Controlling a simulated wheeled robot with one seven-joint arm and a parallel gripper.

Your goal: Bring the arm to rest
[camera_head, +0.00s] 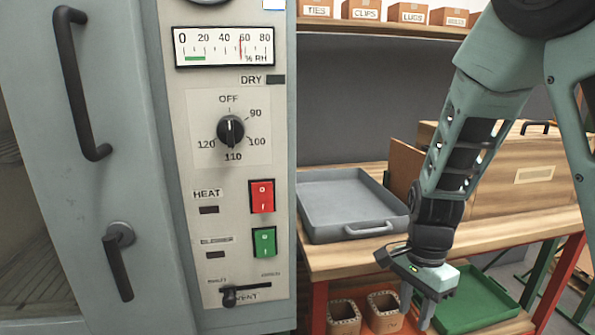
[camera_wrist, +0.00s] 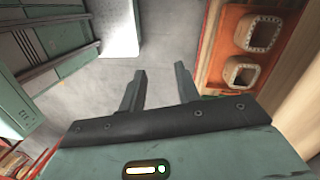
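My gripper (camera_head: 416,308) hangs pointing down at the front edge of the wooden bench, right of the drying cabinet's control panel. In the wrist view its two fingers (camera_wrist: 159,80) stand apart with nothing between them, and grey floor shows beyond. My arm comes down from the upper right, bent, and the gripper appears clear of the cabinet.
The cabinet panel (camera_head: 181,180) has a dial (camera_head: 230,131), a red switch (camera_head: 262,196) and a green switch (camera_head: 264,242). A grey tray (camera_head: 345,236) and wooden box (camera_head: 500,207) are on the bench. Below are square coils (camera_head: 343,314) and a green tray (camera_head: 480,300).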

